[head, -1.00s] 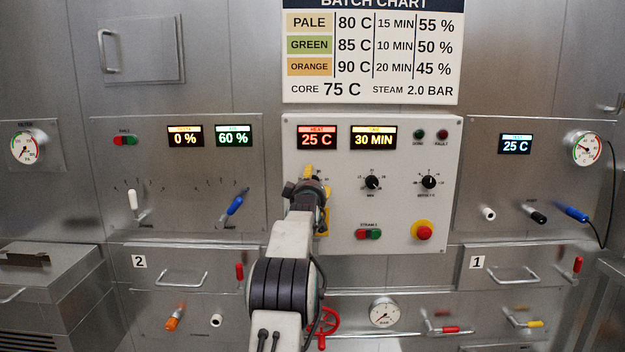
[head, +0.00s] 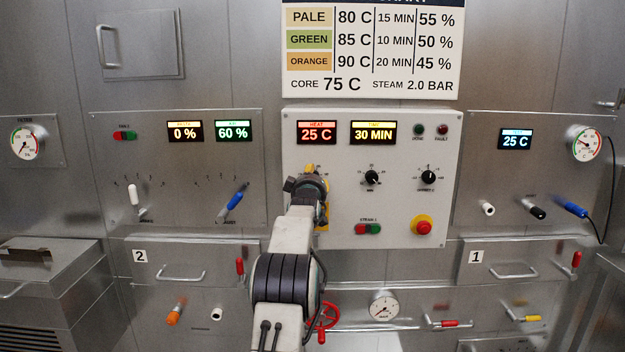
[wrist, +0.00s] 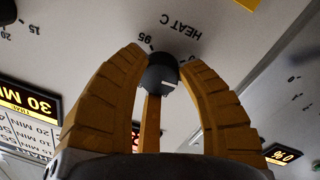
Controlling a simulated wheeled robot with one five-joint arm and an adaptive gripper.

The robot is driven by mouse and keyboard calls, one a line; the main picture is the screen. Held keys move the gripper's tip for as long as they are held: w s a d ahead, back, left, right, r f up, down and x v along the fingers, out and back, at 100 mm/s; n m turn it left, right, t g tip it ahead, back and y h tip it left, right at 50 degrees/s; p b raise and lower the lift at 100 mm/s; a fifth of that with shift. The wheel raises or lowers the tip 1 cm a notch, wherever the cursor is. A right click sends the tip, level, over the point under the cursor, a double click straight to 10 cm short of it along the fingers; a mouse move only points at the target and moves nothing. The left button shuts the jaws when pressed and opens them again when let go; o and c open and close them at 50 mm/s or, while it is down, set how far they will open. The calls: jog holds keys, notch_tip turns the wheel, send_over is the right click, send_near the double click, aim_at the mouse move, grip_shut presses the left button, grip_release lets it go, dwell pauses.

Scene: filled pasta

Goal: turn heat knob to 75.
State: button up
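The heat knob (wrist: 158,77) is dark with a pale pointer line and shows in the wrist view between my gripper's fingertips (wrist: 162,66). The yellow fingers stand on both sides of it, with another behind. They are very close to its sides; I cannot tell whether they touch. The panel near it reads "HEAT C" and "95". In the head view my gripper (head: 311,186) is at the left of the white control panel (head: 400,220) and hides the knob. The heat display (head: 317,132) above it reads 25 C.
The 30 MIN display (head: 373,132) and two other black knobs, one (head: 372,177) and another (head: 428,177), are right of my gripper. A red button (head: 423,227) sits lower right. A blue-handled lever (head: 235,201) is on the left panel.

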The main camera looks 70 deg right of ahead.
jog(key=shift+w+r, duration=0.1)
jog(key=shift+r, duration=0.05)
jog(key=c, duration=0.5)
jog(key=shift+a+r+m+b, duration=0.15)
jog(key=shift+m+b, duration=0.5)
jog(key=shift+m, duration=0.75)
jog(key=shift+c, duration=0.2)
jog(key=o, duration=1.2)
jog(key=shift+w, duration=0.15)
jog(key=shift+f, duration=0.2)
jog(key=v, duration=1.1)
jog(key=shift+s+a, duration=0.2)
jog(key=shift+a, duration=0.15)
